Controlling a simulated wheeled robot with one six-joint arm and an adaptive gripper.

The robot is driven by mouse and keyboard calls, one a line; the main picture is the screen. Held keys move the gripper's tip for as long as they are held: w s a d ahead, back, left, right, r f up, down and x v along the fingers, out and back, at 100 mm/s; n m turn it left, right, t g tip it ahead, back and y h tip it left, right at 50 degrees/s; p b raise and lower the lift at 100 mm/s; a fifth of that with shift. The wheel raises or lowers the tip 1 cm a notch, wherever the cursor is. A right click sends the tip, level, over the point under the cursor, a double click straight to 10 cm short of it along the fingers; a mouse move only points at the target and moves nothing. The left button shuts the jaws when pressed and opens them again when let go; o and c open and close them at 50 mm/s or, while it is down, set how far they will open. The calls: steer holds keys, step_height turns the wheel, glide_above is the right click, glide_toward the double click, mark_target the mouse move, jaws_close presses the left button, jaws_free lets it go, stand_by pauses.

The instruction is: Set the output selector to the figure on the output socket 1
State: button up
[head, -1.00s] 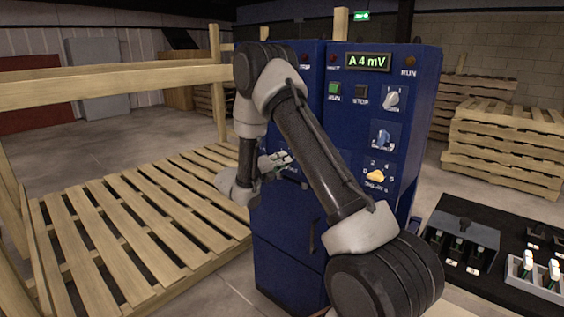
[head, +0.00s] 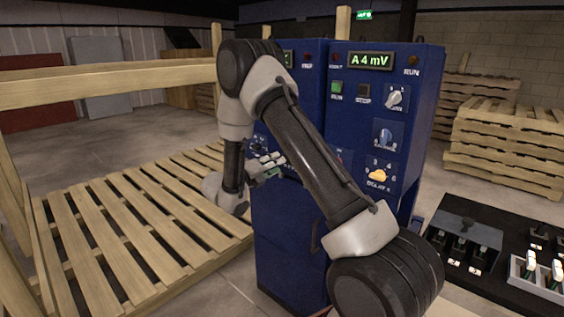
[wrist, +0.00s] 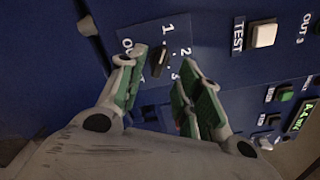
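The output selector (wrist: 161,62) is a small dark knob in the wrist view, on the blue panel, with the figures 1, 2 and 3 beside it and a partly covered "OU" label. My gripper (wrist: 166,57) is open, with its green-padded fingertips on either side of the knob; I cannot tell whether they touch it. Which figure the knob points to is unclear. In the head view my gripper (head: 268,166) is in front of the left cabinet (head: 283,225). A label reading "OUT 3" (wrist: 308,30) shows at the wrist view's upper right; no socket is clearly visible.
A white TEST button (wrist: 263,35) is right of the selector. A wooden pallet (head: 130,235) and rail (head: 110,85) are at left; a black tray (head: 505,225) is at right.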

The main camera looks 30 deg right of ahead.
steer(key=v, duration=0.6)
steer(key=shift+a, duration=0.2)
